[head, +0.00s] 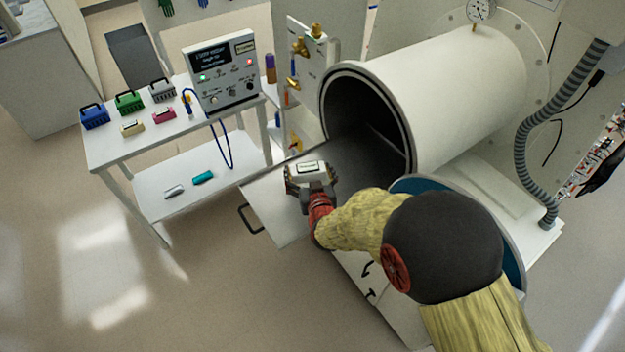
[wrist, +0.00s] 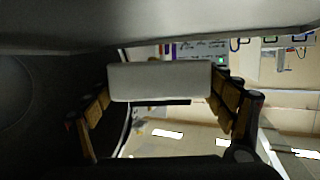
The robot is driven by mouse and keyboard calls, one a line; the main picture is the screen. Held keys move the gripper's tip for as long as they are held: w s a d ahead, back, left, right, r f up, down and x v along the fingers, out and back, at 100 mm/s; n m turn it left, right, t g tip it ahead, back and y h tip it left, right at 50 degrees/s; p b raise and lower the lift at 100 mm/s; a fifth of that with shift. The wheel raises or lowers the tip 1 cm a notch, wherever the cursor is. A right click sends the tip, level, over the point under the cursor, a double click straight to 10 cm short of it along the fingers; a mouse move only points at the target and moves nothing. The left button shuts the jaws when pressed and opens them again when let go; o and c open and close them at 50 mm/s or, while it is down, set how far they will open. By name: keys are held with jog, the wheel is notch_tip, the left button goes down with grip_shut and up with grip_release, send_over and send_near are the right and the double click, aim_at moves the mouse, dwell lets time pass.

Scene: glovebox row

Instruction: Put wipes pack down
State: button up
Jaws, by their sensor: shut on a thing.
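The wipes pack (head: 309,167) is a small whitish block with a dark-edged label on top. My gripper (head: 311,181) is shut on it, with a finger on each side. The pack is over the pulled-out tray (head: 264,206) in front of the round chamber mouth. I cannot tell whether its underside touches the tray. In the wrist view the pack (wrist: 160,81) is a plain pale block between the two padded fingers.
The white chamber tube (head: 455,85) opens right behind the pack, its round door (head: 515,262) swung aside. A white cart (head: 118,151) at left carries a control box (head: 222,72), coloured cases and small packs. A valve panel (head: 305,80) stands between cart and chamber.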

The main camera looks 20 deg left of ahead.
aim_at(313, 179)
jog(key=shift+w+d+f, duration=0.3)
jog(key=shift+d+f, duration=0.25)
jog(key=shift+f, duration=0.15)
notch_tip(313, 179, down, 3)
jog(key=shift+w+f, duration=0.1)
jog(key=shift+d, duration=0.1)
jog(key=shift+f, duration=0.2)
jog(key=o, duration=1.2)
jog(key=shift+o, duration=0.2)
